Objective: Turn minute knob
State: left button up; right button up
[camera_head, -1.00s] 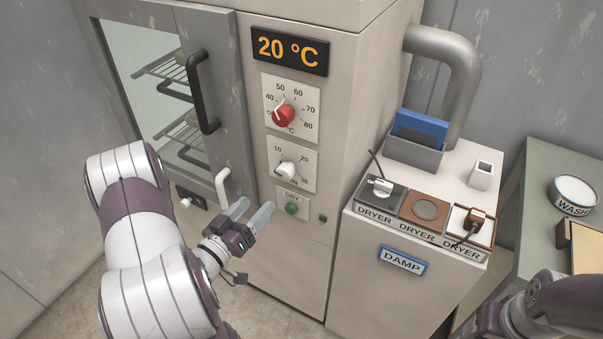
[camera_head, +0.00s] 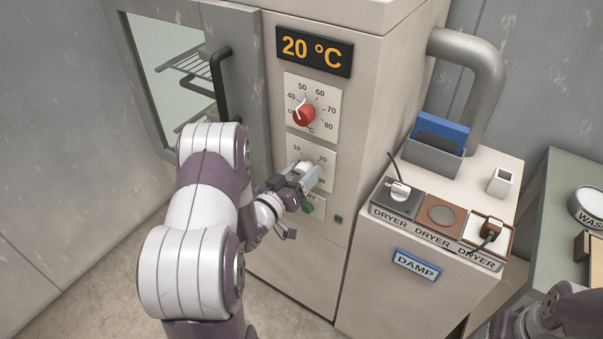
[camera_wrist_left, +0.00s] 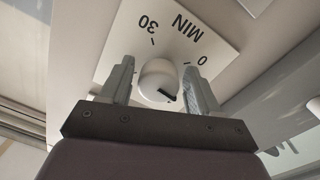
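The minute knob is a white round knob (camera_wrist_left: 159,80) with a dark pointer mark, on a pale dial plate (camera_wrist_left: 210,25) marked MIN, 0 and 30. In the head view the knob (camera_head: 305,167) is partly hidden by my left gripper (camera_head: 307,176). In the left wrist view the gripper (camera_wrist_left: 159,85) is open, with one finger on each side of the knob. Whether the fingers touch it I cannot tell. My right arm (camera_head: 550,318) shows at the lower right of the head view; its fingers are not visible.
Above the minute dial is a red temperature knob (camera_head: 303,114) and a display (camera_head: 315,46) reading 20 °C. A green button (camera_head: 308,207) sits just below. A glass door with a dark handle (camera_head: 220,85) is left. A DRYER socket box (camera_head: 440,222) stands right.

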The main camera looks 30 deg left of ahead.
pick_arm(q)
jog(key=c, duration=0.7)
dwell(1.0)
jog(key=o, duration=1)
jog(key=s, duration=0.4)
jog(key=s+a, duration=0.1)
jog(key=s, duration=0.7)
jog(key=shift+s+a+b, duration=0.2)
jog(key=shift+s+b, duration=0.1)
